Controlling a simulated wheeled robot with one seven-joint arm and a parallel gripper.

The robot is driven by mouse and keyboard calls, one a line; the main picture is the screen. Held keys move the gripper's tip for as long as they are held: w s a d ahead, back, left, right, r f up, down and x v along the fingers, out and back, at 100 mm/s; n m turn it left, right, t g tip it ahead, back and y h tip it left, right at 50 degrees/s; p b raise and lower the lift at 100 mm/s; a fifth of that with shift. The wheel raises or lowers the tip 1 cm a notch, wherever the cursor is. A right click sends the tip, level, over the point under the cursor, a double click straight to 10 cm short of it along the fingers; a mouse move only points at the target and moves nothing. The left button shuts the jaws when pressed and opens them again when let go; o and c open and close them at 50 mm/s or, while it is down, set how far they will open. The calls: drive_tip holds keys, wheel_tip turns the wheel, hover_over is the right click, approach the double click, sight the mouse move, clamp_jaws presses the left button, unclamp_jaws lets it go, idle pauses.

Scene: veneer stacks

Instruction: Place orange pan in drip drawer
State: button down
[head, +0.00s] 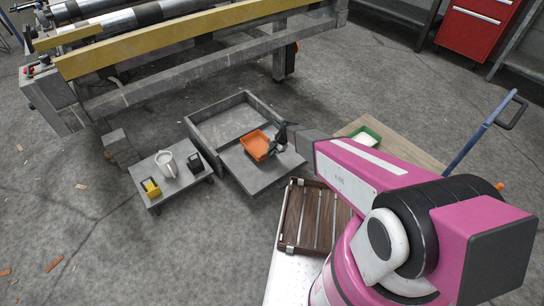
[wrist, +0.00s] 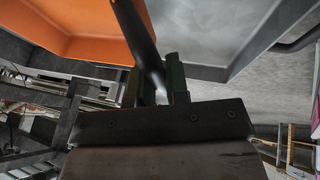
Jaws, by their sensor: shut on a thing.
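The orange pan (head: 257,145) is a shallow tray at the front part of the grey drip drawer (head: 216,109). It also shows in the wrist view (wrist: 60,35), large at the upper left. My gripper (head: 279,138) is at the pan's right side. In the wrist view its fingers (wrist: 155,85) are closed around a dark bar beside the pan, which looks like its handle. The drawer is an open box with low walls and a flat grey front part (head: 262,178). I cannot tell whether the pan touches the surface below it.
A low grey cart (head: 153,190) at the left holds a white jug (head: 167,163), a yellow block (head: 151,187) and a dark block (head: 196,163). A slatted brown crate (head: 293,220) stands in front. The machine (head: 180,50) spans behind. Floor at left is mostly clear.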

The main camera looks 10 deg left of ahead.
wheel_tip(320, 180, down, 3)
drive_tip(key=shift+f, duration=0.2)
drive_tip(key=c, duration=1.1)
unclamp_jaws()
drive_tip(key=v, duration=1.2)
drive_tip(key=s+d+r+m+h, duration=0.1)
drive_tip(key=s+d+r+m, duration=0.4)
drive_tip(key=d+r+m, duration=0.3)
drive_tip(key=s+d+r+m+t+h, duration=0.1)
drive_tip(key=s+d+r+m+h, duration=0.1)
drive_tip(key=s+d+r+m, duration=0.3)
drive_tip(key=s+d+r+m+h, duration=0.2)
drive_tip(key=s+d+r+m, duration=0.3)
drive_tip(key=d+r+m, duration=0.7)
drive_tip(key=d+m, duration=0.3)
drive_tip(key=d, duration=0.5)
drive_tip(key=shift+r+m, duration=0.15)
drive_tip(key=shift+m, duration=0.15)
drive_tip(key=shift+a, duration=0.1)
